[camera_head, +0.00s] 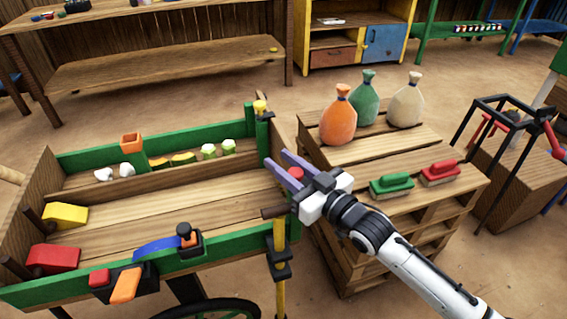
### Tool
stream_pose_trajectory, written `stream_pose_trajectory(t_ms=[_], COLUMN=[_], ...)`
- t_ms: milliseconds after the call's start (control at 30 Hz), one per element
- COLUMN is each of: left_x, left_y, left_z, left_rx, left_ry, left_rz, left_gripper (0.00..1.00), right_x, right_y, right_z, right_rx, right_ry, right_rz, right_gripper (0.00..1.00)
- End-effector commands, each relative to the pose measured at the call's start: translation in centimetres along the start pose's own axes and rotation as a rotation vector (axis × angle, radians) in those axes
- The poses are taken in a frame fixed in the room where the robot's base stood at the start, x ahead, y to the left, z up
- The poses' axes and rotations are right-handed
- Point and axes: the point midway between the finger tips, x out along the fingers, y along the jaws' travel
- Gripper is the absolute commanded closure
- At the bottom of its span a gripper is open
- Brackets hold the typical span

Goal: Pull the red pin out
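A small red round-topped piece, apparently the red pin (296,173), shows between the two purple fingers of my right gripper (276,157) at the right end of the wooden cart (170,210). The fingers are spread apart, one on each side of the red piece as seen from above. I cannot tell whether they touch it. The lower part of the pin is hidden by the fingers and the gripper body. My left gripper is not in view.
Right of the cart, a slatted wooden stand (385,160) holds three tied sacks (365,105), a green brush (391,186) and a red brush (440,173). A yellow post (280,240) with black fittings stands just below my gripper.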

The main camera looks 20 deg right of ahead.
Motion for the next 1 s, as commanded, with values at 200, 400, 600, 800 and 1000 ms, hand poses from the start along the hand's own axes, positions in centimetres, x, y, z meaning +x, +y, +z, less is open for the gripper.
stream_pose_trajectory(t_ms=[200,400,600,800,1000], left_x=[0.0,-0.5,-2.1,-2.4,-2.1], left_y=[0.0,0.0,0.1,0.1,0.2], left_z=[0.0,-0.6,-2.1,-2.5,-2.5], left_rx=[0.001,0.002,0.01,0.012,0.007], left_ry=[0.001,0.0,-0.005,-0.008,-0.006], left_rz=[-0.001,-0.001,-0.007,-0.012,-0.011], left_gripper=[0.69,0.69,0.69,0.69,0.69], right_x=[0.0,0.0,0.0,0.0,0.0], right_y=[0.0,0.0,0.0,0.0,0.0], right_z=[0.0,-0.8,-3.6,-4.7,-4.7], right_rx=[0.0,0.0,0.0,0.0,-0.001], right_ry=[0.0,0.0,0.0,0.001,0.007], right_rz=[0.0,0.0,0.0,0.0,0.0], right_gripper=[1.0,1.0,1.0,1.0,1.0])
